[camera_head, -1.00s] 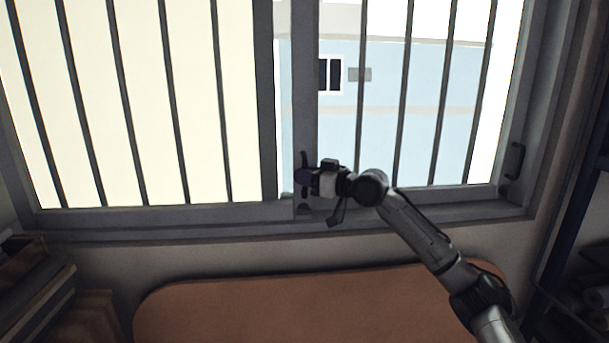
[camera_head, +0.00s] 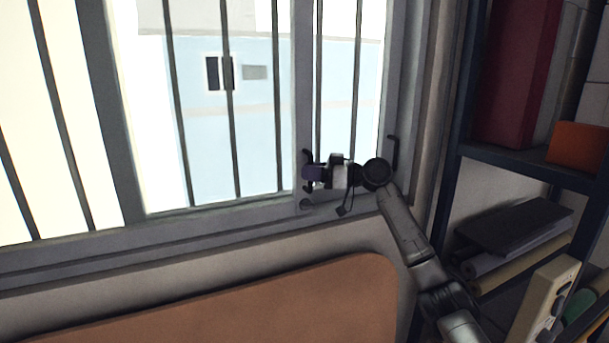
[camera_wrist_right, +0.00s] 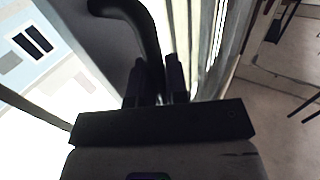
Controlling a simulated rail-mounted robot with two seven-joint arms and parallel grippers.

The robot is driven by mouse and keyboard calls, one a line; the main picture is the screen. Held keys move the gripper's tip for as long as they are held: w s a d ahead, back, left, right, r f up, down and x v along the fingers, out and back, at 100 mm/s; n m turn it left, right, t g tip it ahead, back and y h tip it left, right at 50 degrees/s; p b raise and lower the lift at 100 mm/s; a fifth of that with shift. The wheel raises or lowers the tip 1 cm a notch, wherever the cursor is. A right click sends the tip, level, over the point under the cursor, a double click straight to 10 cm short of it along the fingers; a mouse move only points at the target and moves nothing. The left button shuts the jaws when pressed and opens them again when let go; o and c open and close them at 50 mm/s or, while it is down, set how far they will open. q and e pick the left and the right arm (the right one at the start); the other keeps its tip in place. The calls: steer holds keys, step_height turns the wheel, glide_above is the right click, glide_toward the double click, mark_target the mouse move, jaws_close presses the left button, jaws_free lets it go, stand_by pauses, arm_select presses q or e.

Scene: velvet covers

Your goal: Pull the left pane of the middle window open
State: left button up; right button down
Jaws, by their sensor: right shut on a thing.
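The sliding left pane of the window shows its grey upright edge (camera_head: 304,85) in the head view, with a black curved handle (camera_head: 307,158) low on it. In the right wrist view the dark handle (camera_wrist_right: 143,30) runs down between the two fingers (camera_wrist_right: 158,82). My left gripper is not in view.
A second black handle (camera_head: 393,152) is close to the right on the window frame. Dark bars (camera_head: 232,130) stand behind the opening. A brown rounded board (camera_head: 300,305) is below the sill. A shelf (camera_head: 510,170) with boxes and folders stands right.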

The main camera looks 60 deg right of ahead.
steer(key=s+d+b, duration=0.1)
steer(key=s+d, duration=0.3)
steer(key=d, duration=0.1)
steer(key=shift+d, duration=0.4)
steer(key=c, duration=1.1)
jaws_free()
steer(key=shift+c, duration=0.2)
steer(key=b+v, duration=0.6)
steer(key=v, duration=0.7)
steer(key=shift+s, duration=0.4)
steer(key=shift+d, duration=0.15)
